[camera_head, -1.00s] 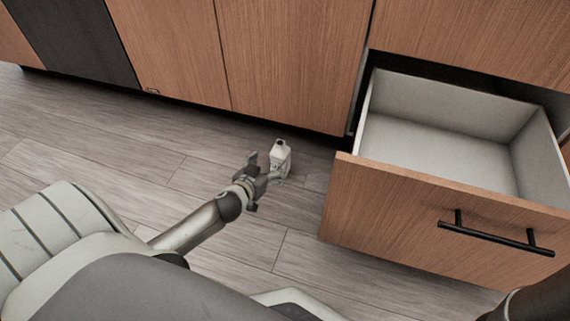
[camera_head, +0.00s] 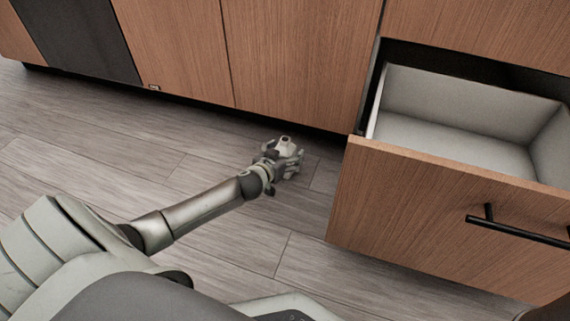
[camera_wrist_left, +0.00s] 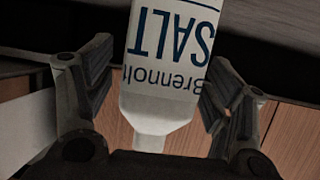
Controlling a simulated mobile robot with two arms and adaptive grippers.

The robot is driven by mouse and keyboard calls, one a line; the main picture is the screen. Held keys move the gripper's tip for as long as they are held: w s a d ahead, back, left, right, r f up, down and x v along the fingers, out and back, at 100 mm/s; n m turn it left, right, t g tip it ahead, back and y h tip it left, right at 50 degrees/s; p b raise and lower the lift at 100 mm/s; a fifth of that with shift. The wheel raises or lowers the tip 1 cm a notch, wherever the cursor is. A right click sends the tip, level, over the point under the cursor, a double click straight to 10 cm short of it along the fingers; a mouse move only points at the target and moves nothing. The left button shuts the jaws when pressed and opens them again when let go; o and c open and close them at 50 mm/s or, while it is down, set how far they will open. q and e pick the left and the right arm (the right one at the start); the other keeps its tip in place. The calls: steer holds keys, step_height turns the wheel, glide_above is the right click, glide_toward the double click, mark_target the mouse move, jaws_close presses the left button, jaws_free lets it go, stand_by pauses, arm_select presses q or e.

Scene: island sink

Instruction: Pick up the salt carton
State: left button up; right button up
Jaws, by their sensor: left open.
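In the left wrist view the carton (camera_wrist_left: 172,62) shows upside down with blue "SALT" lettering, between the two fingers. My left gripper (camera_head: 287,162) reaches down to it, its fingers on either side of the carton. The carton's lower part is hidden by the gripper in the head view. My right gripper is not in view.
An open, empty drawer (camera_head: 420,185) with a black handle juts out to the right of the carton. Closed wooden cabinet fronts (camera_head: 295,60) stand behind it. The wooden floor (camera_head: 100,140) to the left is clear.

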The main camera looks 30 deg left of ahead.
arm_select(q)
steer(key=shift+w, duration=0.2)
steer(key=shift+c, duration=0.2)
steer(key=c, duration=1.2)
steer(key=shift+c, duration=0.6)
steer(key=shift+r, duration=0.1)
